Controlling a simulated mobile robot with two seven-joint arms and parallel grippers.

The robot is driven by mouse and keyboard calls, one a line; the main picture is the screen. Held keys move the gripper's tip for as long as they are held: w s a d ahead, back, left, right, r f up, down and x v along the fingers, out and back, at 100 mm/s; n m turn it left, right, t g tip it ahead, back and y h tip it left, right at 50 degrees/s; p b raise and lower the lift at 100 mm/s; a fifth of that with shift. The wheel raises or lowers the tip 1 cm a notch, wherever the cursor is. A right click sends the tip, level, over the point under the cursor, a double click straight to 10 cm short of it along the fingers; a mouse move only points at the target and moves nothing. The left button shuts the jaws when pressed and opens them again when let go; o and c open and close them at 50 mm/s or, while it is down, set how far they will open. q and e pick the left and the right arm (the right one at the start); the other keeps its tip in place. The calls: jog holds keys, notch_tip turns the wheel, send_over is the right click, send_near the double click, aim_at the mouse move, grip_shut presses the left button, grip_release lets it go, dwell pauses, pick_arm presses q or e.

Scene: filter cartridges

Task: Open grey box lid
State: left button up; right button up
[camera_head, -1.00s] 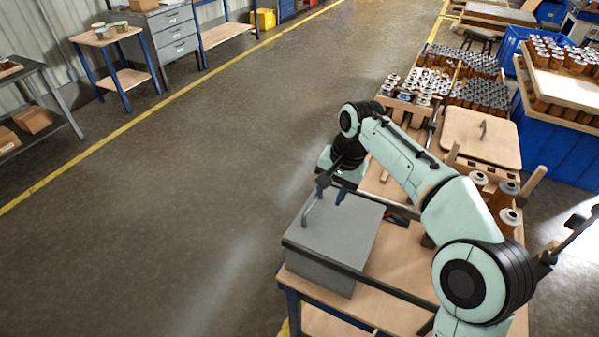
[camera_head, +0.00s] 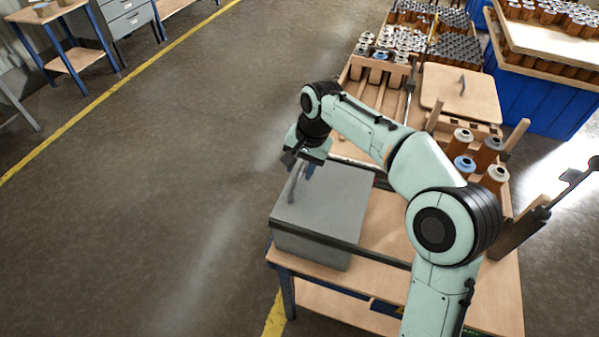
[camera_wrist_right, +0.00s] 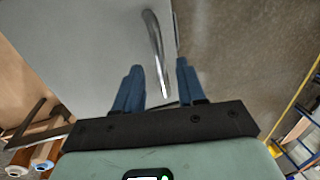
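The grey box (camera_head: 312,250) stands on the near left corner of the wooden workbench in the head view. Its flat grey lid (camera_head: 335,205) is shut. A curved metal handle (camera_head: 293,184) rises near the lid's left edge. My right gripper (camera_head: 303,168) is just above the lid, at the handle. In the right wrist view, the blue fingers (camera_wrist_right: 158,82) are apart, with the handle (camera_wrist_right: 155,45) reaching into the gap between them. I see no clear grip on it. The box's inside is hidden. My left gripper is not in view.
A wooden lid with a handle (camera_head: 462,92) lies beyond my right arm. Several cartridges (camera_head: 462,166) stand on the bench's right side, between wooden posts. A blue bin (camera_head: 540,100) stands at the back right. Open floor (camera_head: 150,200) lies left of the bench.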

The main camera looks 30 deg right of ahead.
jog(key=shift+w+a+f, duration=0.1)
jog(key=shift+w+f, duration=0.1)
jog(key=shift+f, duration=0.7)
jog(key=shift+c, duration=0.3)
grip_shut()
jog(key=b, duration=0.3)
send_over(335, 198)
jog(key=s+d, duration=0.6)
jog(key=s, duration=0.1)
jog(key=shift+s+d, duration=0.4)
jog(key=shift+o, duration=0.3)
grip_release()
notch_tip(335, 198, up, 13)
jog(key=s+d+p, duration=0.1)
jog(key=s+p, duration=0.1)
jog(key=shift+d+p, duration=0.35)
jog(key=shift+p, duration=0.05)
